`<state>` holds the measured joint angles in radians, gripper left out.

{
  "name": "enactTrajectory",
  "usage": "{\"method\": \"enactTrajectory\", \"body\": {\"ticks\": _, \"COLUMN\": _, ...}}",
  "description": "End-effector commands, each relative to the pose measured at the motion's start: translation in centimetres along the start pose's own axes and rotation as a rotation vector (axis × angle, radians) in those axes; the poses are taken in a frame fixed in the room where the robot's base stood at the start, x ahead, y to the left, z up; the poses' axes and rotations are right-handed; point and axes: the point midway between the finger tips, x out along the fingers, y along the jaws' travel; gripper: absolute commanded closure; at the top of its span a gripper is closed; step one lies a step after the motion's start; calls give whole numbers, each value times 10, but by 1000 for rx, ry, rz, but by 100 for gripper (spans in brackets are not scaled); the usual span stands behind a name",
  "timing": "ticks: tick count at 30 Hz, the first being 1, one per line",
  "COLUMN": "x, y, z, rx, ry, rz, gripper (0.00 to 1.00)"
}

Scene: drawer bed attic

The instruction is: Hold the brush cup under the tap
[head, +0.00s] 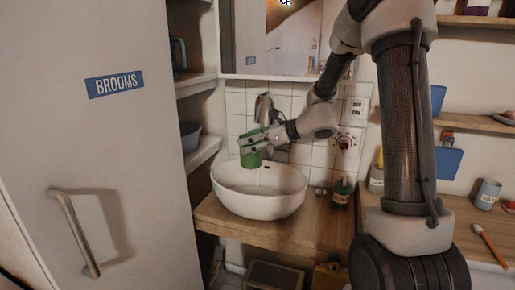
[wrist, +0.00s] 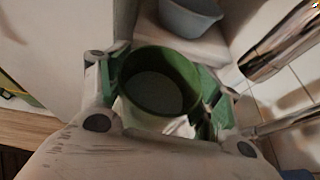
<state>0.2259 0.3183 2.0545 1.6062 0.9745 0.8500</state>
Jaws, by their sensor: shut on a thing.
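The brush cup is a green cup (head: 250,157), held upright above the white basin (head: 235,203) in the head view. My gripper (head: 254,145) is shut on it. In the wrist view the cup (wrist: 160,85) sits between my gripper's two fingers (wrist: 162,92), its open mouth facing the camera, and its inside looks empty. The chrome tap (head: 263,106) rises behind the basin, just above and right of the cup. In the wrist view the tap (wrist: 290,45) is at upper right, apart from the cup's mouth. Whether water runs is unclear.
A dark green bottle (head: 341,194) stands on the wooden counter (head: 318,222) right of the basin. The tall brooms cabinet (head: 95,140) is at left. A grey-blue bowl (head: 190,135) stands on a shelf between them. Tiled wall is close behind the tap.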

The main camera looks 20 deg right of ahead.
Motion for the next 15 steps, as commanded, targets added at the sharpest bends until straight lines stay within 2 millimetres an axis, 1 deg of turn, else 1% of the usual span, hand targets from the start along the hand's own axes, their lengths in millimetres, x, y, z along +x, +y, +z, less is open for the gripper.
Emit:
{"method": "enactTrajectory", "body": {"ticks": 9, "x": 0, "y": 2, "z": 0, "rx": 0, "ry": -1, "rz": 0, "gripper": 71}}
{"method": "enactTrajectory", "body": {"ticks": 11, "x": 0, "y": 5, "z": 1, "rx": 0, "ry": -1, "rz": 0, "gripper": 71}}
{"method": "enactTrajectory", "body": {"ticks": 15, "x": -2, "y": 18, "z": 3, "rx": -1, "ry": -1, "rz": 1, "gripper": 71}}
